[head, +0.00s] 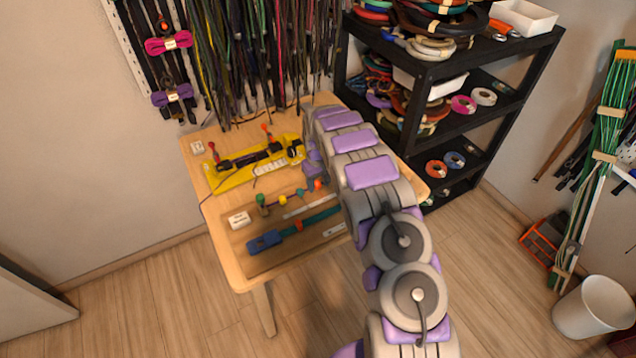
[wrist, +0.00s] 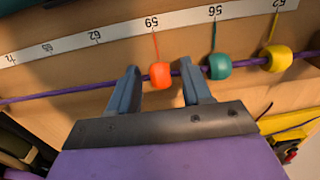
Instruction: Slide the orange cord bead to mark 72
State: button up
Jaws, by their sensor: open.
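The orange cord bead (wrist: 160,75) sits on a purple cord (wrist: 62,93) in the wrist view. Its thin orange pointer meets the white scale (wrist: 122,33) at 59. My gripper (wrist: 158,67) is open, with one finger on each side of the orange bead and a small gap to both. A teal bead (wrist: 219,66) at 56 is close beside the right finger, and a yellow bead (wrist: 278,60) is farther right. In the head view the orange bead (head: 318,184) shows beside my arm.
The cord left of my gripper is free of beads in the wrist view. In the head view, the wooden table (head: 223,205) holds a yellow fixture (head: 225,178), a blue clamp (head: 264,242) and a white box (head: 239,220). A black shelf (head: 430,115) stands behind.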

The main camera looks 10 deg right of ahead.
grip_shut()
dwell(0.3)
dwell(0.3)
